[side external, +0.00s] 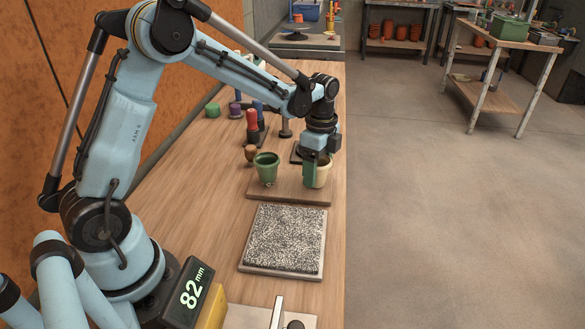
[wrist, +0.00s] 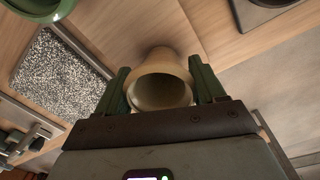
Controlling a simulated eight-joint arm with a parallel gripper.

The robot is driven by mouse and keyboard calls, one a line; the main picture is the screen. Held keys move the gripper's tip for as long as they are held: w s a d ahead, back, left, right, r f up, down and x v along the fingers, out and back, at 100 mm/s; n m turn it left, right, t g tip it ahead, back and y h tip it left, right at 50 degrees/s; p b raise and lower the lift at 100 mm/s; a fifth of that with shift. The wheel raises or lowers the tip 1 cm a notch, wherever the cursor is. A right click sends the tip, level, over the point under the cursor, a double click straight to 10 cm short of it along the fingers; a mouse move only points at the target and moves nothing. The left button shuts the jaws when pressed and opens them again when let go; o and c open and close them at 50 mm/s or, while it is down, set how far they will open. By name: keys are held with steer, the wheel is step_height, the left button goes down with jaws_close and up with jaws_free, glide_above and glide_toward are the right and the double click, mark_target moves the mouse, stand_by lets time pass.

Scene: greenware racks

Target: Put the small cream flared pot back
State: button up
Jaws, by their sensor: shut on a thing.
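The small cream flared pot (side external: 322,177) is between the green fingers of my gripper (side external: 315,170), which is shut on it. In the side view it is at the right end of a wooden board, partly hidden by a finger. I cannot tell whether its base touches the board. In the wrist view the cream pot (wrist: 163,68) sits between both fingers, its open mouth toward the camera. A green pot (side external: 266,168) stands to its left on the wooden board (side external: 288,198), apart from it.
A speckled grey slab (side external: 285,240) lies in front of the board. Behind are a small brown object (side external: 250,153), a red-topped stack (side external: 252,127) and a dark square plate (side external: 297,153). The table's right edge is close to the pot.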

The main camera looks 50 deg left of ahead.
steer(key=shift+f, duration=0.15)
steer(key=o, duration=0.9)
steer(key=r, duration=1.2)
steer(key=shift+w+a, duration=0.15)
steer(key=shift+w, duration=0.1)
steer(key=shift+s+d+f+n+t, duration=0.2)
steer(key=shift+s+d+n+t, duration=0.85)
steer(key=shift+s+n, duration=1.4)
steer(key=shift+s+d+f+n+t, duration=0.2)
steer(key=shift+s+d+n+t, duration=0.3)
steer(key=shift+s+n+t, duration=1.5)
steer(key=shift+s+d+f+n+t, duration=0.2)
steer(key=shift+s+d+n+t, duration=0.65)
steer(key=shift+s+n, duration=2)
